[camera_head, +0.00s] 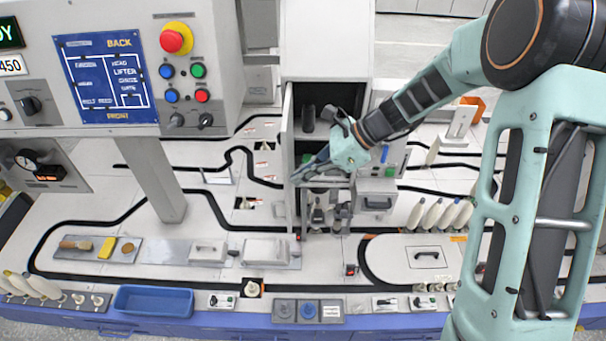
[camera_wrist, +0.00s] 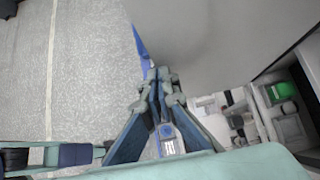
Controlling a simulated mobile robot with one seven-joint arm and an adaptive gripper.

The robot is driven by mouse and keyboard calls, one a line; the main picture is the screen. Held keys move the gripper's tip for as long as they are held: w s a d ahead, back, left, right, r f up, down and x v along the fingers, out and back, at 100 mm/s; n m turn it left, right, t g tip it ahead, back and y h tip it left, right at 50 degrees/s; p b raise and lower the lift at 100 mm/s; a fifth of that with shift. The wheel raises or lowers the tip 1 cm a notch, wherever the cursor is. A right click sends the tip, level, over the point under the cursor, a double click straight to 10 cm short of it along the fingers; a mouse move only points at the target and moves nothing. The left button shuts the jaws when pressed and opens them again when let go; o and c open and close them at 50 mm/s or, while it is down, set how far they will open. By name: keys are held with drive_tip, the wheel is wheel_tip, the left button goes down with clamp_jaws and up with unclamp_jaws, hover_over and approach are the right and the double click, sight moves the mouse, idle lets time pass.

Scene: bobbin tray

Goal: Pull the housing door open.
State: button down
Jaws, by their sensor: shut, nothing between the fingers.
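The housing (camera_head: 328,45) is a tall pale grey cabinet in the middle of the head view, with a dark interior showing. Its door (camera_head: 288,140) stands open, seen nearly edge-on at the left side of the opening. My gripper (camera_head: 298,175) is in front of the opening, with its fingertips close to the door's inner side; I cannot tell whether they touch. In the wrist view my gripper (camera_wrist: 156,78) is shut and empty beside a large smooth grey surface, which seems to be the door (camera_wrist: 225,35). The door's handle is not visible.
A dark cylinder (camera_head: 308,118) stands inside the housing. Below are small machine parts and a grey box with a handle (camera_head: 376,198). A control panel (camera_head: 150,70) on a post stands left. Several white bobbins (camera_head: 440,214) stand right. A blue tray (camera_head: 153,300) lies at the front.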

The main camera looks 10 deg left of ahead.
drive_tip(key=shift+m+t, duration=0.6)
drive_tip(key=shift+m, duration=0.2)
drive_tip(key=a, duration=0.1)
drive_tip(key=s+a, duration=0.1)
drive_tip(key=a, duration=0.3)
drive_tip(key=shift+s+b, duration=0.3)
drive_tip(key=s+d+r, duration=0.1)
drive_tip(key=d+r, duration=0.6)
drive_tip(key=d, duration=0.4)
